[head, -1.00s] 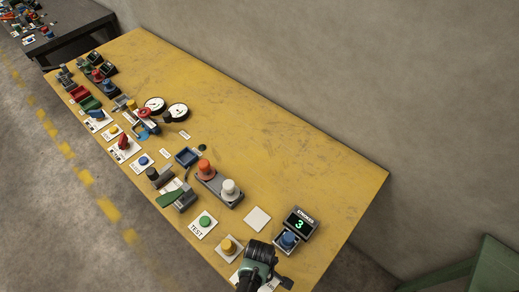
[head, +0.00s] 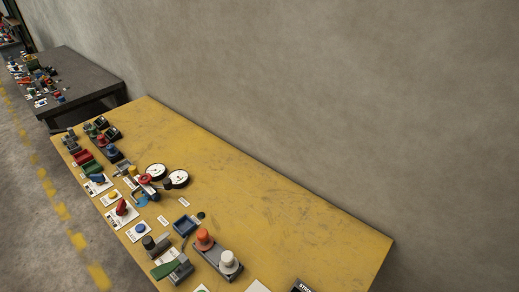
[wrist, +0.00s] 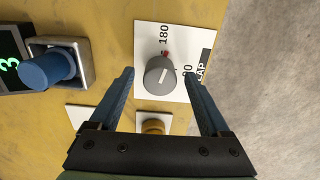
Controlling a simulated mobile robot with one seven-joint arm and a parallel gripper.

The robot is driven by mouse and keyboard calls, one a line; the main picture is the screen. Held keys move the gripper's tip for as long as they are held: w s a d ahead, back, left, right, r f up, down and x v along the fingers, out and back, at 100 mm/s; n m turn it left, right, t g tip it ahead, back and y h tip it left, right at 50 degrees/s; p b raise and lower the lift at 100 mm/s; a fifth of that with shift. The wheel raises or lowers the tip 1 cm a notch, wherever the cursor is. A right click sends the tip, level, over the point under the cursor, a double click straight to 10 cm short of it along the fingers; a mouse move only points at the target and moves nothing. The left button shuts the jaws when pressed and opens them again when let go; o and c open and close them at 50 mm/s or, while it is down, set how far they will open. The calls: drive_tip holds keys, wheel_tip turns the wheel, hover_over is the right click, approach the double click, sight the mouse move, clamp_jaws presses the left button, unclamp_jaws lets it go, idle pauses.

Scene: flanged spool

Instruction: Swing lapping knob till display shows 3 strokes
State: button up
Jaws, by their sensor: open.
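The lapping knob (wrist: 159,77) is a round grey dial with a white pointer line. It sits on a white plate (wrist: 178,38) marked "180" and, partly covered, "LAP". A small red mark lies beside the knob. My gripper (wrist: 159,74) is open, and its two blue fingers appear on either side of the knob with gaps between. I cannot tell how far above the plate the fingertips are. The strokes display (wrist: 10,65) is cut off at the left of the wrist view and shows a green 3. Only its top edge (head: 303,287) shows in the head view, where my gripper is out of frame.
A blue knob (wrist: 48,70) in a square metal housing stands beside the display. A yellow button (wrist: 153,126) lies between my fingers' bases. In the head view, the yellow bench (head: 290,225) holds several other controls along its front, with clear surface towards the wall.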

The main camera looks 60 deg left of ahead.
wheel_tip(320, 180, up, 12)
drive_tip(key=shift+f, duration=0.2)
idle(1.8)
